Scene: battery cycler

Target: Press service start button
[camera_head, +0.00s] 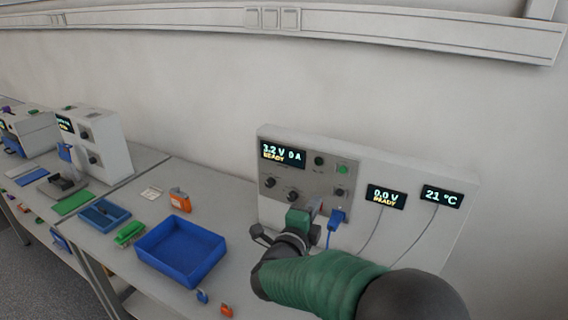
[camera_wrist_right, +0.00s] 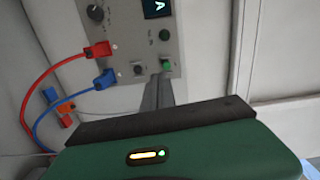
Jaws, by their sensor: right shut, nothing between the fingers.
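The cycler (camera_head: 410,226) is a pale upright box with a grey panel and lit displays. A bright green button (camera_head: 342,168) sits at the panel's upper right, with a dark round button (camera_head: 318,160) to its left. A black button (camera_head: 339,193) is below the green one. My right gripper (camera_wrist_right: 161,84) is shut and empty, its fingertips just by the green button (camera_wrist_right: 167,64) in the wrist view; whether they touch cannot be told. In the head view the hand (camera_head: 300,220) is in front of the lower panel. My left gripper is not in view.
A blue plug (camera_wrist_right: 105,78) and a red plug (camera_wrist_right: 100,50) with cables sit in the panel beside the fingers. Two knobs (camera_head: 270,182) are at the panel's left. A blue bin (camera_head: 181,250) stands on the table left of my arm. Small parts lie near it.

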